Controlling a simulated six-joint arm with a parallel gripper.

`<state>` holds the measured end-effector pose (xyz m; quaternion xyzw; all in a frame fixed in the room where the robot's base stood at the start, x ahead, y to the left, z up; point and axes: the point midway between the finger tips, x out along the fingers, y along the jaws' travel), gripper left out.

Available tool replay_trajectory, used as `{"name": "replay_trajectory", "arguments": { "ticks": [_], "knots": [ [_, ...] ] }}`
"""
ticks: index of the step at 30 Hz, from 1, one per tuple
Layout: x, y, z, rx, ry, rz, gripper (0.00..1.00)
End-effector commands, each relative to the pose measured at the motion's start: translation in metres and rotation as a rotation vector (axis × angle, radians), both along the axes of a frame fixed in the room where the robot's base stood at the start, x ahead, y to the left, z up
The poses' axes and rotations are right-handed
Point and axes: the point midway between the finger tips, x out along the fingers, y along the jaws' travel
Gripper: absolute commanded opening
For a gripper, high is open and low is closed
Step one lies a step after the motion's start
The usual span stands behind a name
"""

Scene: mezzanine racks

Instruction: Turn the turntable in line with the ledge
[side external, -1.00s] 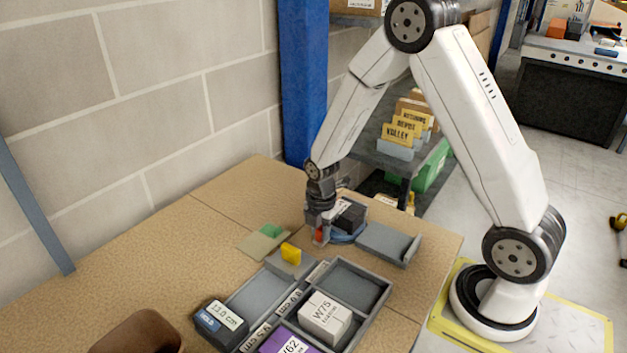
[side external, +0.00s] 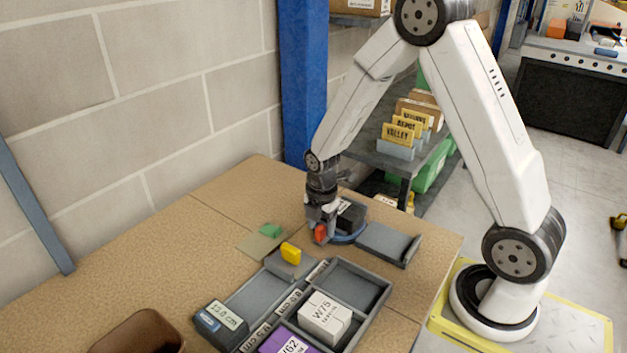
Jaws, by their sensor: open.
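The turntable (side external: 347,238) has a blue round base and carries a grey tray top with a dark block (side external: 351,218) on it. A red part (side external: 320,234) shows at its near left side. The grey ledge (side external: 385,243) sits just right of the turntable, with a raised edge at its right end. My gripper (side external: 321,236) points down at the turntable's left side, with its fingertips at the red part. It is open; whether it touches the red part I cannot tell. My gripper hides the turntable's left portion.
In front is a grey compartment tray (side external: 372,310) holding a white W75 box (side external: 325,318) and a purple box (side external: 288,345).

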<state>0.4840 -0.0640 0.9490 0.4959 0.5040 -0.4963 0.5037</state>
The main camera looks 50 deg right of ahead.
Motion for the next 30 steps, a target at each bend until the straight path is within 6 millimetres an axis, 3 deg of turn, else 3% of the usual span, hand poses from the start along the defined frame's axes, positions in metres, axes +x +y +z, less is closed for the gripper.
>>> {"name": "replay_trajectory", "arguments": {
  "ticks": [15,30],
  "knots": [
    [0.000,0.000,0.054,-0.001,-0.002,0.001,0.62],
    [0.000,0.000,0.059,0.000,0.000,-0.001,0.62]
  ]
}}
